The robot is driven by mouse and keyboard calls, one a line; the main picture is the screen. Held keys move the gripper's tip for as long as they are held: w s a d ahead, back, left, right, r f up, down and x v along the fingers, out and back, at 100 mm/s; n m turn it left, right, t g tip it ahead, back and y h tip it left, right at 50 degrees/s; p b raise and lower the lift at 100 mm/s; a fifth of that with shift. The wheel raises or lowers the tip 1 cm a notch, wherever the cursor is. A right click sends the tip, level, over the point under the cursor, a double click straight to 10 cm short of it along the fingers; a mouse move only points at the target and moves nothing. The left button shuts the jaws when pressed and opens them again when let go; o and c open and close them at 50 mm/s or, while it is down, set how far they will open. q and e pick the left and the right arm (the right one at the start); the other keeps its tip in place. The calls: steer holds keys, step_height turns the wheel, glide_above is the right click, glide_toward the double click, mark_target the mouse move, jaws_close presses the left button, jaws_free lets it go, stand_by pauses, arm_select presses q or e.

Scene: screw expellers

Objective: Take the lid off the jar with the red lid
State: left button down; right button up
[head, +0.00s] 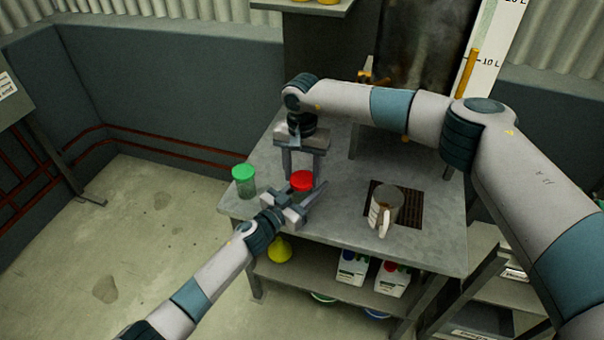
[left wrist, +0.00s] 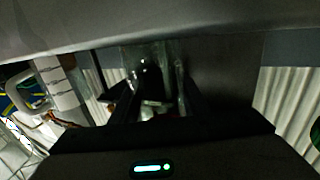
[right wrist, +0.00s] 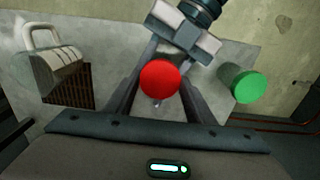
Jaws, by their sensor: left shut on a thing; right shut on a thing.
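The jar with the red lid (head: 302,180) stands near the front left of the grey table. My left gripper (head: 301,193) reaches in low from the front and is shut on the jar's body, which is mostly hidden in the head view. Dim glass (left wrist: 158,88) shows between its fingers in the left wrist view. My right gripper (right wrist: 158,90) comes down from above and is shut on the red lid, with a finger at each side of it. The lid still sits on top of the jar, as far as I can see.
A green-lidded jar (head: 244,182) stands at the table's left corner, close to the grippers. Bottles (head: 352,268) and a yellow funnel (head: 279,250) are on the lower shelf.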

mark_target(295, 198)
steer(key=shift+r, duration=2.05)
arm_select(q)
steer(key=c, duration=0.9)
jaws_free()
steer(key=shift+a, duration=0.1)
steer(key=v, duration=1.2)
arm_select(e)
steer(key=shift+f, duration=0.2)
